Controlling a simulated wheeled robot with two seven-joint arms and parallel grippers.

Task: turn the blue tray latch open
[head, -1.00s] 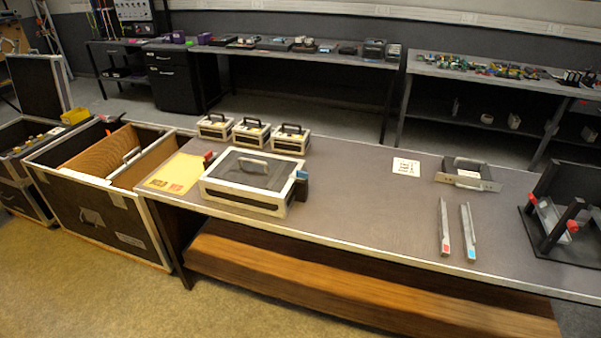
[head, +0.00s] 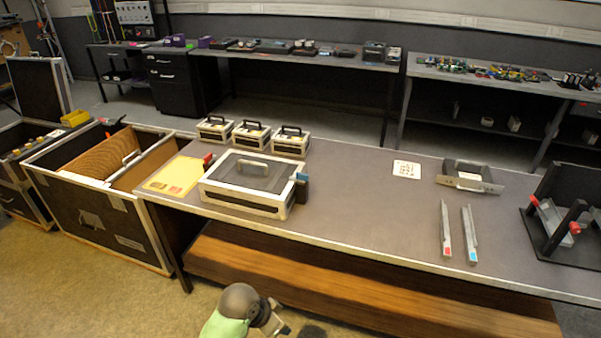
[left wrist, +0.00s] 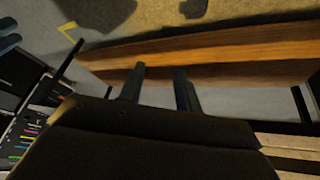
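The tray (head: 243,200) is a low box with a white frame, a dark top and a grey handle, near the table's front edge left of centre in the head view. The blue latch (head: 301,187) sits at its right end, with a dark part below it. A red latch (head: 208,160) shows at its left end. My left gripper's two dark fingers (left wrist: 160,73) are apart and empty in the left wrist view, over the wooden shelf and floor. The latch is not visible there. My right gripper is in neither view.
Three small handled cases (head: 251,134) stand behind the tray. A yellow sheet (head: 175,176) lies left of it. Two metal rails (head: 469,234) and a bracket (head: 469,175) lie right. A wooden shelf (head: 350,288) runs below the table's front edge.

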